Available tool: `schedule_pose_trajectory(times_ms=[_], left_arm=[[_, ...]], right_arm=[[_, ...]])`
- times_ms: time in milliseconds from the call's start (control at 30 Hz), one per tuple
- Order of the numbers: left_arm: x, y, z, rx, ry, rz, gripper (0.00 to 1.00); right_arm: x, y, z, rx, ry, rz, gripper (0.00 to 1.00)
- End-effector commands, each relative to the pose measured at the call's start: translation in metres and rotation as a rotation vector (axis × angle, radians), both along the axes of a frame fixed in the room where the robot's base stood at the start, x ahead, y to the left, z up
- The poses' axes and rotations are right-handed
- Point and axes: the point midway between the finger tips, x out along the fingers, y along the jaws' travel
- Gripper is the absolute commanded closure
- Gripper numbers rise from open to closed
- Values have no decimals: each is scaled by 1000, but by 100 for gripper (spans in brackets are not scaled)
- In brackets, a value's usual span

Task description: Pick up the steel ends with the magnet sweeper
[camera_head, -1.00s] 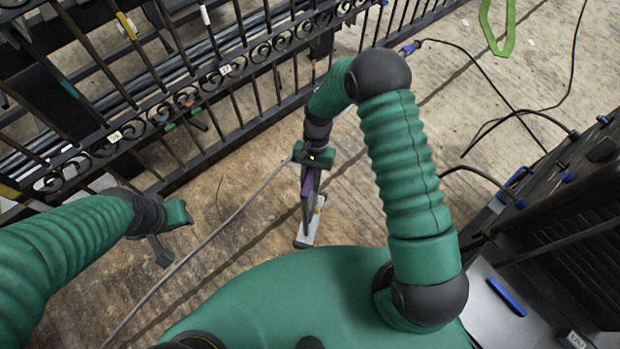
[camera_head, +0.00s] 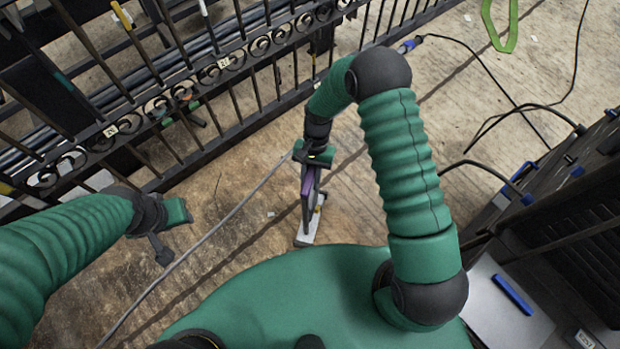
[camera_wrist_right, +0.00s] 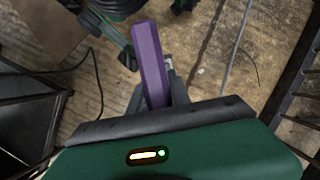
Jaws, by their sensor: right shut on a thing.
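My right gripper (camera_head: 314,160) is shut on the purple handle (camera_head: 308,183) of the magnet sweeper, in the middle of the head view. The sweeper's pale flat head (camera_head: 310,232) is at floor level just in front of my body. I cannot tell if it touches the floor. The purple handle (camera_wrist_right: 149,62) also shows in the right wrist view, rising above the green gripper body. My left gripper (camera_head: 172,234) is open and empty above the floor at left. A tiny pale speck (camera_head: 270,214) lies left of the sweeper; I cannot make out surely any steel ends.
A black iron scroll gate (camera_head: 235,60) crosses the upper left, with rods and tools behind it. A grey cable (camera_head: 215,228) runs over the floor at left. Dark equipment (camera_head: 570,210) stands at right with black cables. A green loop (camera_head: 497,35) is at top right.

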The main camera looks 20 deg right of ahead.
Motion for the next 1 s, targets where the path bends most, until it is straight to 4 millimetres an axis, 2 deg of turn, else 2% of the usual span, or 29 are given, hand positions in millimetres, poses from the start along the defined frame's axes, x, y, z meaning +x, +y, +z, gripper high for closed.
schedule_pose_trajectory(times_ms=[167,1000], left_arm=[[0,0,4,0,0,0,64],[0,0,66,0,0,0,64]], right_arm=[[1,0,5,1,-2,1,100],[1,0,71,1,-2,1,100]])
